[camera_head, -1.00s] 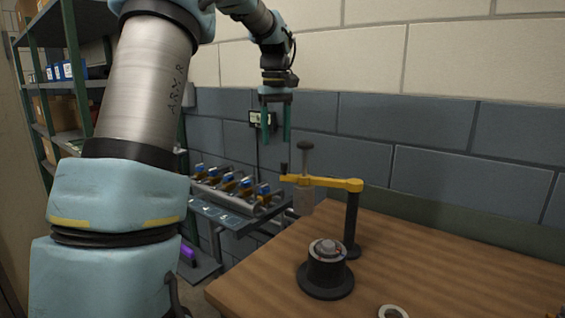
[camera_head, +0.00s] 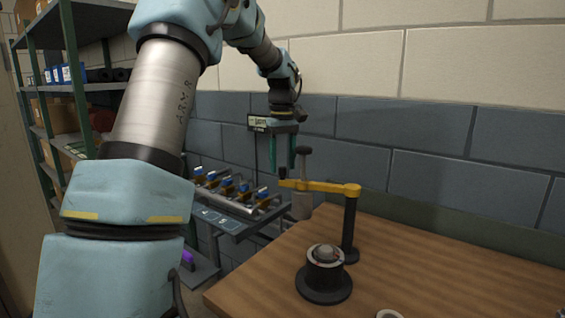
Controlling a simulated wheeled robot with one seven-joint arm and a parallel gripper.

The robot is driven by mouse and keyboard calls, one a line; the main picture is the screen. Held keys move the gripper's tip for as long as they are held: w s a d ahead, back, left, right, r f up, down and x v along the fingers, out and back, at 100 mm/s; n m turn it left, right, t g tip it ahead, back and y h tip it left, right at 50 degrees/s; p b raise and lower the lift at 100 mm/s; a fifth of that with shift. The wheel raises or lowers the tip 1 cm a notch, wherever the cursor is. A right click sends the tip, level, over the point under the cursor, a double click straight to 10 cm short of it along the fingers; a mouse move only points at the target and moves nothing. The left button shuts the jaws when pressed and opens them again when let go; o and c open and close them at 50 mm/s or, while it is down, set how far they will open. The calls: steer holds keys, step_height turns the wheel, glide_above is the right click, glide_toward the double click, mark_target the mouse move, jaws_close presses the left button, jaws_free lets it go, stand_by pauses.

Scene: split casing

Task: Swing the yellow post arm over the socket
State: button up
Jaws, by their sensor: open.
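The yellow post arm (camera_head: 322,186) reaches left from the top of a black post (camera_head: 349,225) on the wooden table. At its free end it carries a grey plunger (camera_head: 303,166) with a pale block (camera_head: 301,206) below and a small dark knob (camera_head: 283,173) at the tip. The socket (camera_head: 324,270), a black round holder with a grey piece in its top, stands in front of the post; the arm's free end is off to its back left. My gripper (camera_head: 285,166) is open, its green fingers pointing down around or beside the knob; I cannot tell whether they touch.
A grey ring (camera_head: 390,314) lies at the table's front edge. A rack with blue and orange valve parts (camera_head: 238,192) stands left behind the table. Green shelving (camera_head: 75,100) is at far left, and a block wall is behind. The table's right side (camera_head: 450,270) is clear.

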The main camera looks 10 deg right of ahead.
steer(key=shift+f, duration=0.5)
jaws_close()
stand_by(1.2)
